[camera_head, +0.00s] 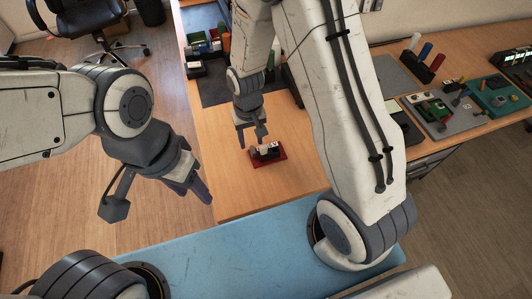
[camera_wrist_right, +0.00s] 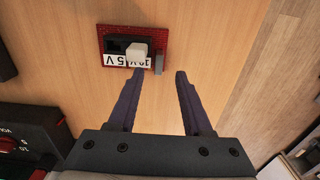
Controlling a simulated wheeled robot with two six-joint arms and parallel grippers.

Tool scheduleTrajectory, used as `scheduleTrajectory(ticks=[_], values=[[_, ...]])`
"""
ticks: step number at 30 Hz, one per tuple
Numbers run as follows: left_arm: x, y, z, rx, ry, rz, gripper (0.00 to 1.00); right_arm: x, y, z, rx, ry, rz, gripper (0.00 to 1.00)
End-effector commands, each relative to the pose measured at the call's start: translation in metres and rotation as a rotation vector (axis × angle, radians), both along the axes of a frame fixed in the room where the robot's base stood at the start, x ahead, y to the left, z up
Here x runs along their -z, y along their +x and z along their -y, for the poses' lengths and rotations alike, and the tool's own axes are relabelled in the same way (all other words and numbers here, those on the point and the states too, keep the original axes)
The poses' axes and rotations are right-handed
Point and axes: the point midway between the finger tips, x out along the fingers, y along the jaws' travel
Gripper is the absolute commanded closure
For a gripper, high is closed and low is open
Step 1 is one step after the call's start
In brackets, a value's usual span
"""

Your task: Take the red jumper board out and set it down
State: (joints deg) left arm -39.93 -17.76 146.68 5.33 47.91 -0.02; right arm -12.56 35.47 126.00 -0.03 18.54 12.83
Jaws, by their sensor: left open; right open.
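The red jumper board (camera_head: 281,157) lies on the bare wooden table below my right gripper. In the right wrist view the red jumper board (camera_wrist_right: 155,36) carries dark parts, a white block and a white label with "5 V" lettering upside down. My right gripper (camera_head: 253,138) is open and empty, its fingers pointing at the board's near edge. In the right wrist view the right gripper (camera_wrist_right: 160,76) has its left fingertip near the white block; I cannot tell whether they touch. My left gripper (camera_head: 198,187) hangs empty and open off the table's left side.
A dark mat with small coloured bins (camera_head: 207,48) lies at the back. Boards and tools on a grey mat (camera_head: 455,122) stand at the right. A dark device with a red dial (camera_wrist_right: 15,145) is at the wrist view's left. Bare table surrounds the board.

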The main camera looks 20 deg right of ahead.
Motion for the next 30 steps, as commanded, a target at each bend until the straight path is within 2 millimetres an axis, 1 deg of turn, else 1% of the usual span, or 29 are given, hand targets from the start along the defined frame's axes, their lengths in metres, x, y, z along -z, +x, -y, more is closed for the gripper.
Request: scheduleTrajectory(ticks=[4, 9, 12, 15, 20, 21, 22, 23, 24, 25, 30], values=[[-0.003, 0.0, 0.0, 0.0, 0.0, 0.0, 0.5, 0.014, 0.0, 0.001, 0.0, -0.001, -0.005, 0.5], [-0.005, 0.0, 0.0, 0.0, 0.0, 0.0, 0.5, 0.04, 0.002, 0.002, -0.002, -0.001, -0.004, 0.5], [-0.006, 0.0, 0.0, 0.0, 0.0, 0.0, 0.5, 0.049, 0.002, 0.002, -0.002, -0.001, -0.003, 0.5], [-0.006, 0.0, 0.0, 0.0, 0.0, 0.0, 0.5, 0.053, 0.003, 0.002, -0.002, 0.0, 0.0, 0.5], [-0.006, 0.0, 0.0, 0.0, 0.0, 0.0, 0.5, 0.053, 0.003, 0.002, -0.002, 0.0, 0.001, 0.5], [-0.006, 0.0, 0.0, 0.0, 0.0, 0.0, 0.5, 0.053, 0.003, 0.002, -0.002, 0.0, 0.001, 0.58], [-0.006, 0.0, 0.0, 0.0, 0.0, 0.0, 0.5, 0.053, 0.003, 0.002, -0.002, 0.0, 0.001, 0.69], [-0.006, 0.0, 0.0, 0.0, 0.0, 0.0, 0.5, 0.053, 0.003, 0.002, -0.002, 0.0, 0.001, 0.81], [-0.006, 0.0, 0.0, 0.0, 0.0, 0.0, 0.5, 0.053, 0.003, 0.002, -0.002, 0.0, 0.001, 0.96], [-0.006, 0.0, 0.0, 0.0, 0.0, 0.0, 0.5, 0.053, 0.003, 0.002, -0.002, 0.0, 0.001, 1.0], [-0.006, 0.0, 0.0, 0.0, 0.0, 0.0, 0.5, 0.052, 0.003, 0.002, -0.002, 0.0, 0.001, 1.0]])
